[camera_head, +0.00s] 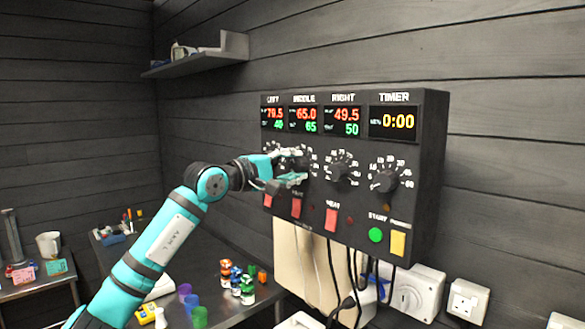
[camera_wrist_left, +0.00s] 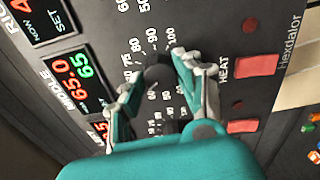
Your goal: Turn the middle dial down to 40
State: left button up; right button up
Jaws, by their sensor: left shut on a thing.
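The black control panel (camera_head: 354,226) hangs on the dark plank wall. Its middle display (camera_head: 303,119) reads 65.0 in red and 65 in green; it also shows in the left wrist view (camera_wrist_left: 69,82). My left gripper (camera_head: 293,167) reaches in from the left and is shut on the middle dial (camera_wrist_left: 157,73), one finger on each side of the dark knob. In the head view the fingers cover most of that dial. The dial's pointer is hard to make out. My right gripper is in neither view.
The right dial (camera_head: 340,171) and timer dial (camera_head: 384,181) sit close to the right of my gripper. Red heat switches (camera_head: 331,220), a green start button (camera_head: 376,235) and a yellow button (camera_head: 398,243) lie below. Several coloured jars (camera_head: 247,290) stand on the bench.

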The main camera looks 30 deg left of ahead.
pick_arm(q)
jog(key=n+b, duration=0.1)
jog(key=n, duration=0.2)
jog(key=shift+f+n+b, duration=0.15)
jog(key=shift+n+b, duration=0.15)
jog(key=shift+n, duration=0.1)
jog(key=n+b, duration=0.1)
jog(key=n, duration=0.3)
jog(key=shift+n, duration=0.3)
jog(key=n+b, duration=0.1)
jog(key=n, duration=0.3)
jog(key=shift+n+b, duration=0.7)
jog(key=shift+n, duration=1.7)
jog(key=o, duration=1.1)
jog(key=shift+o, duration=0.2)
